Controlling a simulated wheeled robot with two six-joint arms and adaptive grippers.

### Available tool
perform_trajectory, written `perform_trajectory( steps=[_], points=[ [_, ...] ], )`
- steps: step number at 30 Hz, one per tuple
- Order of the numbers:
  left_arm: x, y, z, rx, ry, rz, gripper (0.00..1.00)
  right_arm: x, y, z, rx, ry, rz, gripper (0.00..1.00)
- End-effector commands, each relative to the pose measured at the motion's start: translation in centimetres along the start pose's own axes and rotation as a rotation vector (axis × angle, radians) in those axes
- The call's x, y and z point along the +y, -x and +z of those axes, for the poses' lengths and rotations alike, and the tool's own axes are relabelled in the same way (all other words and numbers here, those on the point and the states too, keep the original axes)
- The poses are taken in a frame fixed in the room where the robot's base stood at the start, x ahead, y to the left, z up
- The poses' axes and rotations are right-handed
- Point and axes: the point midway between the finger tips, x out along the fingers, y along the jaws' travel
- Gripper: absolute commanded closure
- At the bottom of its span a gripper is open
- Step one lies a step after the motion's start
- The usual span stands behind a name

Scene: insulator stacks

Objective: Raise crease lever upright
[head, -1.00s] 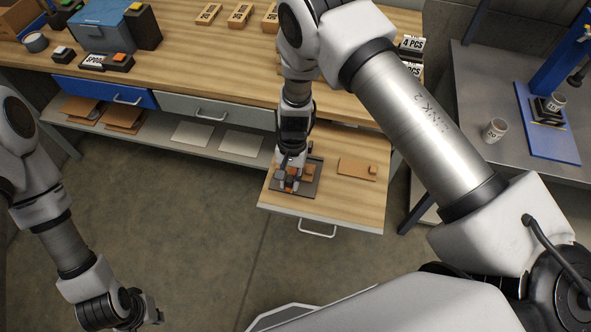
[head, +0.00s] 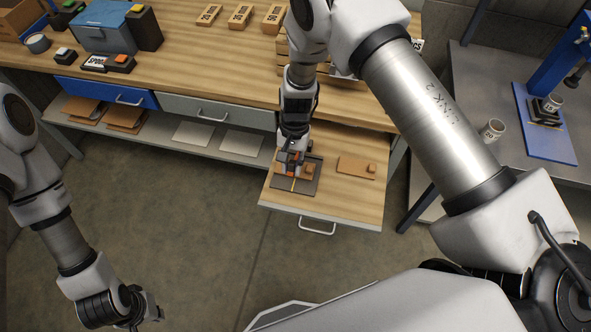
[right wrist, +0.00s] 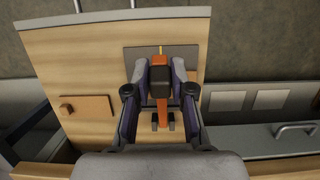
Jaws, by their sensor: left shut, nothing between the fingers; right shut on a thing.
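The crease lever (right wrist: 161,108) is an orange bar with a dark block-shaped grip, between my right gripper's fingers in the right wrist view. Its pivot end is by two small dark posts on a dark plate (head: 308,187), which lies in the open wooden drawer. A thin yellow line shows on the plate's front part. My right gripper (head: 291,160) is shut on the lever above the plate and hides most of it in the head view; its exact tilt is hard to tell. My left gripper (head: 156,313) is shut and empty, low at the left over the floor.
A brown board with a small block (head: 353,166) lies right of the plate in the drawer. The drawer handle (head: 317,229) is at the front. The wooden bench (head: 190,50) runs behind. A side table (head: 490,90) with a cup (head: 492,131) stands at the right.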

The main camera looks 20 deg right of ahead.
Motion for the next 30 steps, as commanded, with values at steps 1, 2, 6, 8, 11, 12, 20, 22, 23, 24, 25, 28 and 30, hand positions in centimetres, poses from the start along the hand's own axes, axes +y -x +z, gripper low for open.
perform_trajectory(
  steps=[1,2,6,8,11,12,20,22,23,24,25,28,30],
  points=[
    [0.0,0.0,0.0,0.000,0.000,0.000,1.00,0.0,0.0,0.0,0.000,0.000,0.000,0.91],
    [0.0,0.0,0.0,0.000,0.000,0.000,1.00,0.0,0.0,0.0,0.000,0.000,0.000,0.91],
    [0.0,0.0,0.0,0.000,0.000,0.000,1.00,0.0,0.0,0.0,0.000,0.000,0.000,0.91],
    [0.0,0.1,0.0,0.000,0.000,0.000,1.00,0.0,0.2,-0.1,0.000,0.000,-0.001,0.91],
    [0.0,0.2,0.0,0.000,0.000,0.000,1.00,-0.1,0.8,-0.4,0.001,0.000,-0.002,0.91],
    [0.0,0.3,0.0,0.000,0.000,0.000,1.00,-0.1,1.1,-0.6,0.001,0.000,-0.002,0.91],
    [0.0,0.6,0.0,0.000,0.000,0.000,1.00,0.0,2.4,-1.3,0.001,0.000,-0.001,0.91],
    [0.0,0.5,0.0,0.000,0.000,0.000,1.00,0.0,2.3,-1.3,0.001,0.000,0.000,0.91],
    [0.0,0.5,0.0,0.000,0.000,0.000,1.00,0.0,2.3,-1.3,0.001,0.000,0.000,0.91],
    [0.0,0.5,0.0,0.000,0.000,0.000,1.00,0.0,2.3,-1.3,0.001,0.000,0.000,0.91],
    [0.0,0.5,0.0,0.000,0.000,0.000,1.00,0.0,2.3,-1.3,0.001,0.000,0.000,0.91],
    [0.0,0.6,0.0,0.000,0.000,0.000,1.00,0.0,2.5,-1.4,0.001,0.000,-0.001,0.91],
    [0.0,0.6,0.0,0.000,0.000,0.000,1.00,-0.1,2.8,-1.6,0.001,0.000,-0.002,0.91]
  ],
)
